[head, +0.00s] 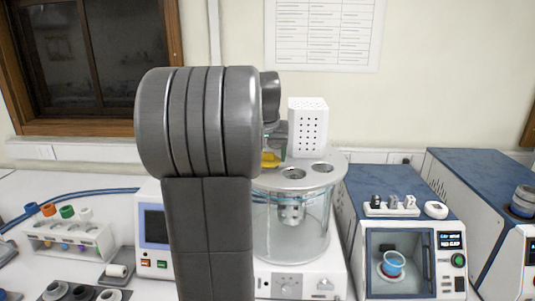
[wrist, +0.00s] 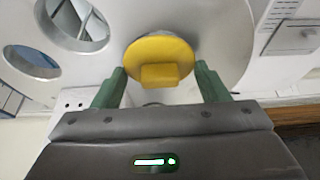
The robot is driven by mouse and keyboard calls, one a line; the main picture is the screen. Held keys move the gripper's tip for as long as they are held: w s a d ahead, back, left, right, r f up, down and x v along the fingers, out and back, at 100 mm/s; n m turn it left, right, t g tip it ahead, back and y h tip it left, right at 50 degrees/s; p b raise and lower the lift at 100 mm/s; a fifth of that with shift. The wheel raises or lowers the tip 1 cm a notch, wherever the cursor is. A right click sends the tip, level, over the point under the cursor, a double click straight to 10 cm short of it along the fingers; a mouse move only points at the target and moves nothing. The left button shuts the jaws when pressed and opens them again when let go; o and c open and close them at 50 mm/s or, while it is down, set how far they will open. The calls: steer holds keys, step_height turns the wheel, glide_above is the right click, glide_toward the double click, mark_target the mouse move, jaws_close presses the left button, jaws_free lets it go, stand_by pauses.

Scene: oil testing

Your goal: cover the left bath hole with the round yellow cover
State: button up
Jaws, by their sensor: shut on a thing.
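The round yellow cover (wrist: 160,50) is in the wrist view, its block-shaped handle between the green fingers of my gripper (wrist: 160,73), which is shut on it. In the head view, part of the yellow cover (head: 270,159) shows just right of my arm, at the left back of the round bath lid (head: 330,180). Two open holes show in the lid, one near the front middle (head: 293,174) and one to its right (head: 321,167). The wrist view also shows two holes left of the cover. I cannot tell whether the cover touches the lid or what lies under it.
A white perforated box (head: 308,128) stands on the lid close to the cover. My arm blocks much of the left of the bath. A blue-topped tester (head: 410,240) stands to the right, and a rack of colored-cap bottles (head: 68,238) to the left.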

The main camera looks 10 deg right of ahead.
steer(key=shift+f, duration=0.4)
steer(key=shift+r, duration=0.35)
steer(key=shift+r, duration=0.55)
steer(key=shift+f+b, duration=0.5)
steer(key=shift+f, duration=0.35)
stand_by(0.4)
steer(key=shift+r, duration=0.15)
steer(key=shift+r+p, duration=0.55)
steer(key=shift+r, duration=0.1)
steer(key=shift+f+b, duration=0.55)
steer(key=shift+f, duration=0.25)
stand_by(0.7)
steer(key=o, duration=0.7)
steer(key=shift+d, duration=0.1)
